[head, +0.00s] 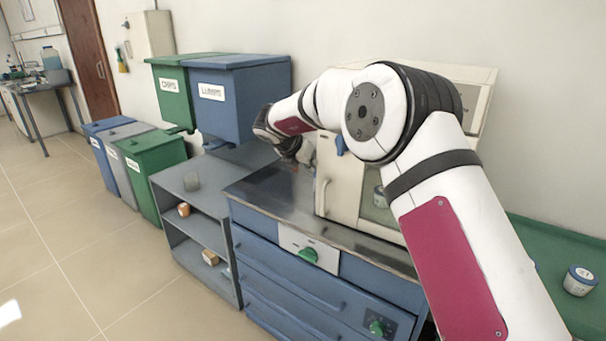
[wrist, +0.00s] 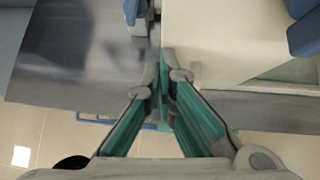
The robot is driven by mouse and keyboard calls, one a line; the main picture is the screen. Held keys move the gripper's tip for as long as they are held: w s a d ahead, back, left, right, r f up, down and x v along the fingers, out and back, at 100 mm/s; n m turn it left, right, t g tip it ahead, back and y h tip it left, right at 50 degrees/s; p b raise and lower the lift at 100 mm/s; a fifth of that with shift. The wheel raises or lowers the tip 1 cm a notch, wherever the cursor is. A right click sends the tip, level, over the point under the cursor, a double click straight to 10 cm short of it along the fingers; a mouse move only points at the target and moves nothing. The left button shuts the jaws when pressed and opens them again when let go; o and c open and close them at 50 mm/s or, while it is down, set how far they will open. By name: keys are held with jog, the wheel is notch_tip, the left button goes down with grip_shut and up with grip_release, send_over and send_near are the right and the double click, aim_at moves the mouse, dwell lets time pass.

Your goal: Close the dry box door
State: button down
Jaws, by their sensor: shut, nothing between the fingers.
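The cream dry box (head: 478,82) stands on the metal-topped bench, largely hidden behind my arm. A cream panel with a window, which looks like its door (head: 338,185), shows left of my arm and also fills the upper right of the wrist view (wrist: 215,45). How far the door stands open cannot be told. My gripper (head: 307,158) is at the panel's upper left side. In the wrist view my gripper (wrist: 165,75) has its green-padded fingers together, empty, beside the panel's left edge. Whether they touch it is unclear.
The steel benchtop (head: 270,190) is clear left of the box. A blue bin (head: 240,100) and a green bin (head: 172,95) hang on the wall behind. A grey shelf (head: 205,200) stands left. A white jar (head: 579,281) is on the green surface at right.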

jog(key=w+d, duration=0.1)
jog(key=w+b, duration=0.1)
jog(key=w, duration=0.1)
jog(key=shift+d+r, duration=0.15)
jog(key=shift+d, duration=0.2)
